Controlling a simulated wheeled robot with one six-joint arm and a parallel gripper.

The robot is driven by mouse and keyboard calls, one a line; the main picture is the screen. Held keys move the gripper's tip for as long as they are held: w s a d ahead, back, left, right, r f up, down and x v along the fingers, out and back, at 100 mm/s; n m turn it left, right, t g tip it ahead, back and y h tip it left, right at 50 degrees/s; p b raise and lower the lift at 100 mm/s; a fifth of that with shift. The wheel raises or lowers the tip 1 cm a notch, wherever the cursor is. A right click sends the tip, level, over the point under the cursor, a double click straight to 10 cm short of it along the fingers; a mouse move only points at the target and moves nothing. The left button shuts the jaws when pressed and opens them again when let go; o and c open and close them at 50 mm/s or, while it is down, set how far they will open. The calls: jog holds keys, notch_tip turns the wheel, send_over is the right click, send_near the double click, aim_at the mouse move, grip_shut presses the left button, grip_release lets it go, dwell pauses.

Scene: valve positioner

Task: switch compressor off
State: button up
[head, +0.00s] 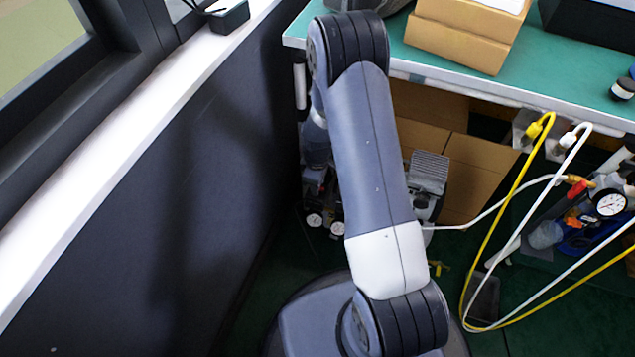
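A machine that looks like the compressor (428,172) stands on the floor under the green-topped table. My arm crosses in front of it and hides its middle. A grey ribbed part shows right of my arm. Two small round gauges (314,220) show low on the left of my arm. A white hose runs from it to the right. I cannot make out its switch. My gripper is not visible; the far end of my arm reaches down behind the upper link, near the table's left front corner.
The green table (560,75) bears cardboard boxes (460,42). A dark wall with a white sill (130,125) closes off the left. Yellow and white cables (500,215) hang from sockets at the table's front. A pressure gauge (610,203) with fittings sits at the right.

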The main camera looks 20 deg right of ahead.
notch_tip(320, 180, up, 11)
jog(key=p, duration=0.3)
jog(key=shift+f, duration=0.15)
